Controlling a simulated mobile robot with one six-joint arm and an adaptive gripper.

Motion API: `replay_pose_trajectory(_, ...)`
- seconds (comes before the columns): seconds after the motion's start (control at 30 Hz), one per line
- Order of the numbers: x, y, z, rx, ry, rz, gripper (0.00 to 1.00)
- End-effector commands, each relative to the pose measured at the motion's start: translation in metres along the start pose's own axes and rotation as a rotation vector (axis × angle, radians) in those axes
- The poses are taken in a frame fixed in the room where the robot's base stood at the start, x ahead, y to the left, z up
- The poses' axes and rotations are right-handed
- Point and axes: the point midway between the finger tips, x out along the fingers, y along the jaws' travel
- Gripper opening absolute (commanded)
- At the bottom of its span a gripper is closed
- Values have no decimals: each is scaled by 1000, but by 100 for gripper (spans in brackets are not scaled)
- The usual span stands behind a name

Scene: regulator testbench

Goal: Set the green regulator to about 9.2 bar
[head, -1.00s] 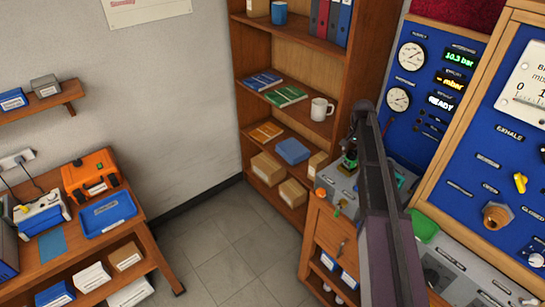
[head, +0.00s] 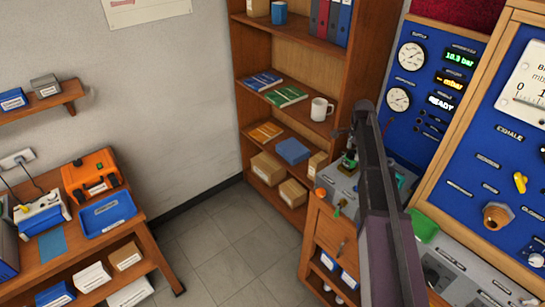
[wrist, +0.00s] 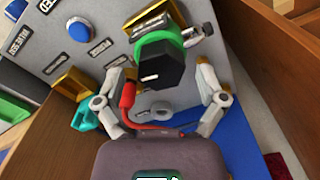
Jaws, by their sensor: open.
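In the wrist view, the green regulator shows as a green ring (wrist: 158,42) with a black knob (wrist: 162,64) on a grey panel (wrist: 60,45). My gripper (wrist: 163,82) is open, with one finger on each side of the black knob. Gaps show between fingers and knob; I cannot tell whether the far fingertips touch it. In the head view, my gripper (head: 342,138) is small and partly hidden by my arm, above the grey bench unit with a bit of the green regulator (head: 349,160). The supply display (head: 460,58) appears to read about 10.3 bar.
A blue button (wrist: 80,30) and brass-coloured parts (wrist: 84,84) sit near the regulator.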

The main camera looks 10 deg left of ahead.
Motion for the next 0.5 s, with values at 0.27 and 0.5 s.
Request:
replay_pose_trajectory(0.27, 0, 0, 0, 181, 0, 0, 90)
replay_pose_trajectory(0.5, -13, 0, 0, 274, 0, 0, 90)
